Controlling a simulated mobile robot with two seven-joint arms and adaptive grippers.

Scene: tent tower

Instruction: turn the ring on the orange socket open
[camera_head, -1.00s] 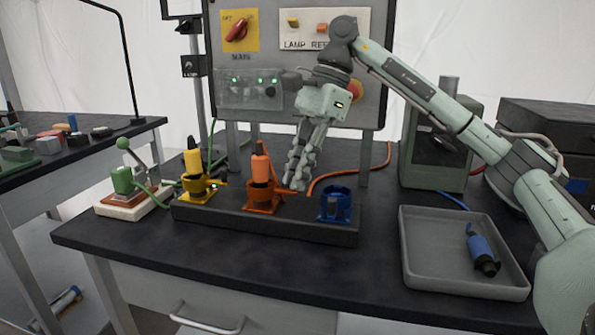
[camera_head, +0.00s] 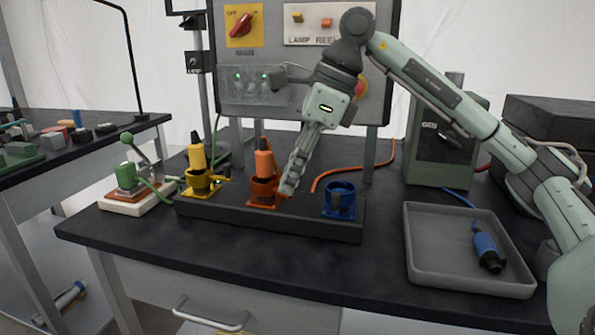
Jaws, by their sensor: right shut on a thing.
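The orange socket (camera_head: 262,197) stands in the middle of a dark rail, with an orange plug (camera_head: 264,162) upright in it. My right gripper (camera_head: 286,190) reaches down from the upper right, its fingertips at the right side of the orange socket's ring. The fingers are close together on the ring's handle, which they largely hide. My left gripper is not in view.
The yellow socket (camera_head: 203,188) with a yellow plug is left on the rail (camera_head: 310,224). The empty blue socket (camera_head: 340,198) is right. A grey tray (camera_head: 425,277) holds a blue plug (camera_head: 487,250). A panel (camera_head: 300,65) stands behind.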

